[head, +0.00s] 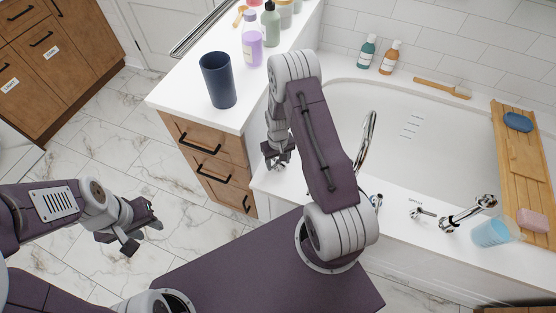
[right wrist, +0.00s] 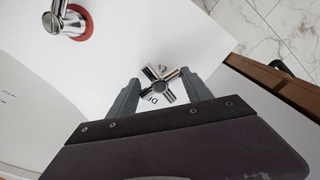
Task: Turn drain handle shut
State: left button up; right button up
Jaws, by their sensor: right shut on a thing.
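The drain handle (right wrist: 165,84) is a chrome cross-shaped handle on the white tub deck (right wrist: 75,85), with part of its dark lettering showing beside it. In the right wrist view, the two grey fingers of my right gripper (right wrist: 162,92) stand on either side of the handle and are shut on it. In the head view my right gripper (head: 278,160) is low at the deck's left end. My arm and gripper largely hide the handle there. My left gripper (head: 144,236) is open and empty over the marble floor at the left.
A chrome spout (right wrist: 70,20) with a red ring stands near the handle. A dark blue cup (head: 217,80) and several bottles stand on the counter (head: 183,85) beside the tub.

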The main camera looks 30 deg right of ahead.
jog(key=m+p, duration=0.1)
jog(key=m, duration=0.2)
jog(key=shift+r+m, duration=0.1)
jog(key=shift+m, duration=0.2)
jog(key=m, duration=0.3)
jog(key=shift+m+p, duration=0.3)
jog(key=shift+p, duration=0.05)
jog(key=m+p, duration=0.1)
jog(key=m, duration=0.5)
jog(key=shift+m, duration=0.3)
jog(key=o, duration=1.3)
notch_tip(320, 180, up, 9)
jog(key=shift+p, duration=0.65)
